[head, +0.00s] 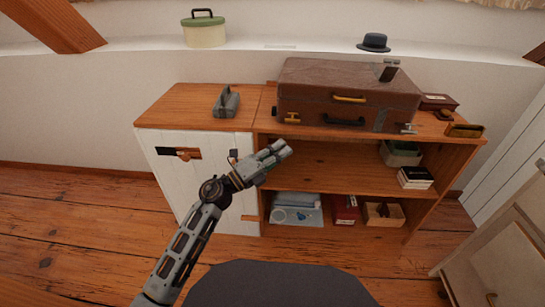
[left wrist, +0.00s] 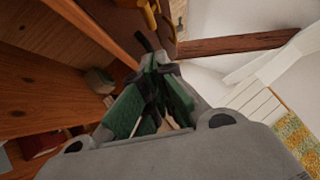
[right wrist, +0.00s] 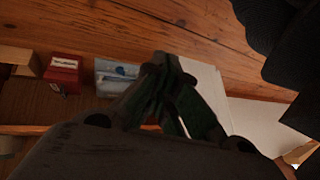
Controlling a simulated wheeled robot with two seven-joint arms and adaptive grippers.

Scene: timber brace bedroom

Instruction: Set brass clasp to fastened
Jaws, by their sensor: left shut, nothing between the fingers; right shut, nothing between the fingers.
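The brown suitcase (head: 322,88) lies on top of the wooden shelf unit. A small brass clasp (head: 292,117) sits at its lower left front; its exact setting is too small to tell. A longer brass bar (head: 349,98) is on the upper front, above a dark handle (head: 345,121). My left gripper (head: 281,148) is shut and empty, below and apart from the clasp, in front of the shelf opening. It also shows shut in the left wrist view (left wrist: 156,64), with a brass piece (left wrist: 150,16) beyond it. My right gripper (right wrist: 162,66) is shut and empty, low near the shelves.
A grey metal object (head: 227,103) stands left of the suitcase. Small boxes (head: 439,102) and a brass-coloured item (head: 464,131) lie to its right. The lower shelves hold boxes and a blue-white packet (head: 296,209). A cabinet (head: 510,262) stands at right. The upper shelf is mostly clear.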

